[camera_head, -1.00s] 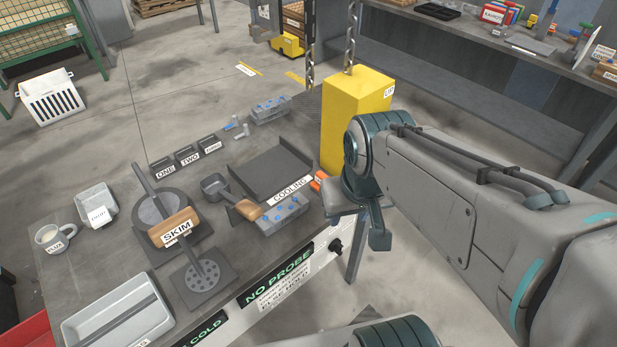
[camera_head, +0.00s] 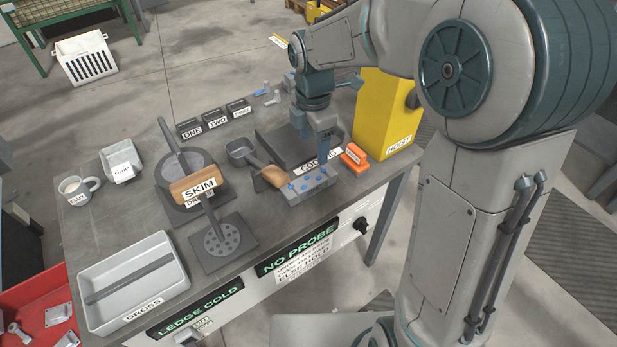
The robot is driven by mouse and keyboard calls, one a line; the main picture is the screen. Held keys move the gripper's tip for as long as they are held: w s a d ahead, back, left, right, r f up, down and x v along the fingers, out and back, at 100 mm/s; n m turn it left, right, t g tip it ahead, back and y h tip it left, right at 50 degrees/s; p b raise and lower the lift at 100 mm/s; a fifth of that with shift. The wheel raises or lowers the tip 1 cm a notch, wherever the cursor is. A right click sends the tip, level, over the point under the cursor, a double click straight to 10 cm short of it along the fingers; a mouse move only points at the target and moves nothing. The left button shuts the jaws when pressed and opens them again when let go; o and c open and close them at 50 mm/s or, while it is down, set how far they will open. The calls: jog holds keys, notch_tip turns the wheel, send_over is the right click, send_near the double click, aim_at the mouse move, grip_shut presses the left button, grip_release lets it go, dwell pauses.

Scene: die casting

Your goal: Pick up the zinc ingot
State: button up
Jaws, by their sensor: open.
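No label that I can read says zinc, so I cannot tell for sure which thing is the zinc ingot. A grey block with blue spots on top (camera_head: 312,188) lies at the table's front edge, in front of the dark cooling tray (camera_head: 272,142); it may be a die part or the ingot. My gripper (camera_head: 323,158) points down over the tray's right front, just behind and above the block's right end. It is open, and I see nothing held. Its fingers partly cover the cooling label. Whether it touches the block is unclear.
A ladle (camera_head: 240,150) with a wooden handle lies left of the block. An orange labelled block (camera_head: 354,157) and a tall yellow hoist box (camera_head: 384,125) stand close on the right. The skim tool (camera_head: 198,190) and dross tray (camera_head: 132,281) are further left.

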aim_at(309, 180)
jog(key=shift+n, duration=0.7)
jog(key=f, duration=1)
jog(key=w+a+f, duration=0.1)
jog(key=f, duration=0.3)
jog(key=shift+f, duration=0.4)
jog(key=shift+d, duration=0.1)
jog(key=shift+c, duration=0.4)
grip_shut()
jog(key=shift+w+r, duration=0.1)
jog(key=shift+r, duration=0.1)
